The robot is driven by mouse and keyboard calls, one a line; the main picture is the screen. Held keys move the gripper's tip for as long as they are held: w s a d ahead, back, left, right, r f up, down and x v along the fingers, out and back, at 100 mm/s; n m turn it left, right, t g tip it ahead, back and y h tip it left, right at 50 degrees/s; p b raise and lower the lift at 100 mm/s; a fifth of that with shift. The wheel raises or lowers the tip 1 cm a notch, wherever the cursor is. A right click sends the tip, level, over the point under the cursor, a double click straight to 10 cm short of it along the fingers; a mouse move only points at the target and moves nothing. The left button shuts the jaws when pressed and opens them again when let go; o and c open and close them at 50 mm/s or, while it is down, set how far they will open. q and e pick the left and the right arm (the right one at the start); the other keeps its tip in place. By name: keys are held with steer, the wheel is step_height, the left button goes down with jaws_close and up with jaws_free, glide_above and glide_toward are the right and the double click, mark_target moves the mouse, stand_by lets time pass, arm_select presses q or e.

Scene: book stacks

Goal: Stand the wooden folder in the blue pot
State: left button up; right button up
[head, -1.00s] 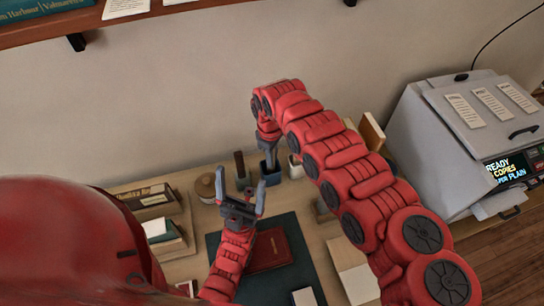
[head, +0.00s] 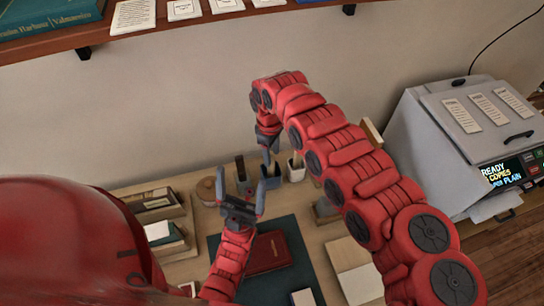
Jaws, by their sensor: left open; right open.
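The small blue pot (head: 270,183) stands at the back of the desk, between a dark pot and a white pot. A thin pale piece (head: 270,166) shows at its mouth, just under my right gripper; it looks like the wooden folder standing in the pot, but it is small and partly hidden. My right gripper (head: 267,155) points down, open, just above the blue pot. My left gripper (head: 240,192) is open and empty, fingers pointing up, in front of the pots and above the desk.
A dark pot (head: 246,186) holds a dark brown upright piece. A white pot (head: 296,174) stands right of the blue one. A round tan container (head: 207,190) is at left. A red book (head: 270,252) lies on a dark mat (head: 300,272). Book stacks flank the desk.

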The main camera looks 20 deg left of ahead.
step_height(320, 180, up, 13)
steer(key=p, duration=0.2)
steer(key=shift+a, duration=0.25)
stand_by(0.7)
